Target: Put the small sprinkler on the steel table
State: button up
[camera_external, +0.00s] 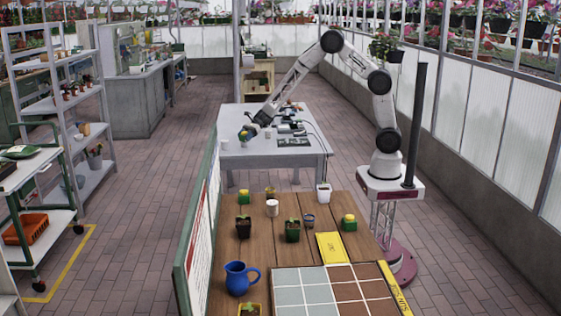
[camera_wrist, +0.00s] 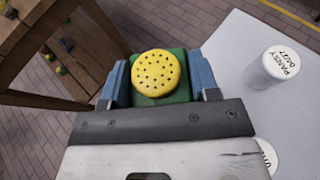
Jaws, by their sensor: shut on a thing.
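My gripper (camera_external: 247,132) is over the near left part of the steel table (camera_external: 265,153) in the external view. In the wrist view its two blue fingers (camera_wrist: 159,82) are shut on the small sprinkler (camera_wrist: 157,73), which has a round yellow top with dark holes and a green body. The sprinkler shows only as a small yellow-green spot (camera_external: 243,136) in the external view. The grey tabletop (camera_wrist: 235,60) lies to the right in the wrist view, with brick floor to the left. I cannot tell whether the sprinkler touches the table.
A white labelled pot (camera_wrist: 280,64) stands on the steel table to the right. Tools and dark items (camera_external: 293,142) cover its right part. A wooden table (camera_external: 275,248) in front bears plants, a blue jug (camera_external: 238,278) and two yellow-green items (camera_external: 348,223). Wooden furniture (camera_wrist: 75,25) is at upper left.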

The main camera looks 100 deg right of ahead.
jog(key=d+r+m+t+h, duration=0.1)
jog(key=d+m+h, duration=0.1)
jog(key=d, duration=1.5)
jog(key=s+d+r+m+t+h, duration=0.1)
jog(key=d+m+t+h, duration=0.1)
jog(key=d, duration=1.6)
jog(key=shift+s+m+h, duration=0.15)
jog(key=shift+m+h, duration=0.15)
jog(key=shift+a+f, duration=0.1)
jog(key=shift+f, duration=3)
jog(key=shift+f, duration=0.1)
jog(key=shift+f, duration=1.75)
jog(key=shift+f, duration=0.15)
jog(key=o, duration=1)
